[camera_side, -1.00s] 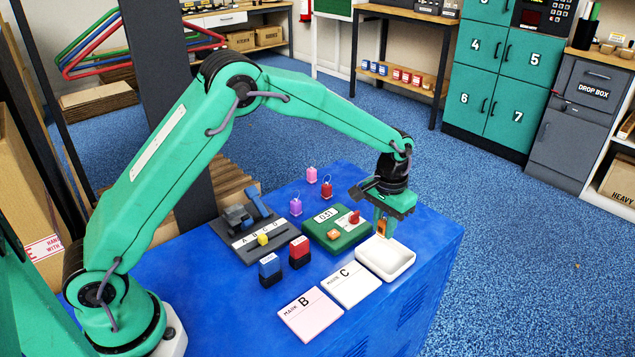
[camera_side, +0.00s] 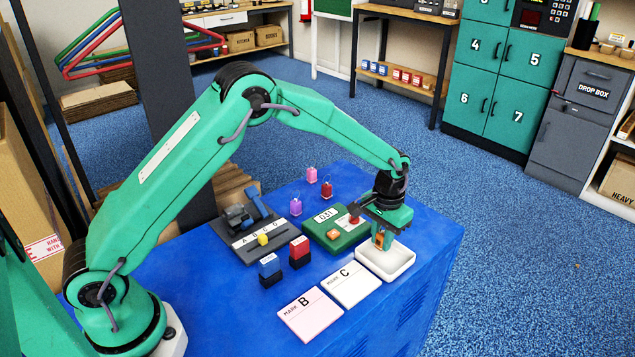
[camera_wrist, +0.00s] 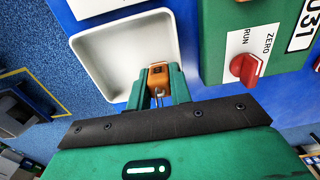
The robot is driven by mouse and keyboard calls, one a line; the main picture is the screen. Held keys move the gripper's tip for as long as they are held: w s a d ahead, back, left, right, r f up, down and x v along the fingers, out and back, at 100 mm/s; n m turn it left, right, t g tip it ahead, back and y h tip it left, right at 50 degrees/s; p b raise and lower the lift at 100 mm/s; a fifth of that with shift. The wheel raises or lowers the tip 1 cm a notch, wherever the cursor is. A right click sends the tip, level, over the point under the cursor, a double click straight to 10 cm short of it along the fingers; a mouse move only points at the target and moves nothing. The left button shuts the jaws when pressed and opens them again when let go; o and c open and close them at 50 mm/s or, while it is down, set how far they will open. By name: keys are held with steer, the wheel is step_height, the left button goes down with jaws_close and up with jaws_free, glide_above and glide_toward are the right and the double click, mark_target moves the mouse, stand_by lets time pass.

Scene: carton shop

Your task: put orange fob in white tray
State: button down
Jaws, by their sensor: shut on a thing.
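The orange fob (camera_wrist: 157,77) is between the fingertips of my gripper (camera_wrist: 158,92), which is shut on it. In the side view the fob (camera_side: 380,239) shows at the tips of my gripper (camera_side: 383,241), over the upper left part of the white tray (camera_side: 398,264). In the wrist view the fob covers the near right edge of the tray (camera_wrist: 95,45). The visible floor of the tray is empty. I cannot tell whether the fob touches the tray.
White (camera_side: 350,284) and pink (camera_side: 311,315) cards lie in front. Red (camera_side: 299,252) and blue (camera_side: 269,269) stampers stand left.

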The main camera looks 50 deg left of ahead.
mark_target(383, 233)
steer(key=shift+f, duration=0.15)
steer(key=c, duration=1.3)
jaws_free()
steer(key=shift+o, duration=0.2)
steer(key=shift+r, duration=0.2)
step_height(383, 233, up, 12)
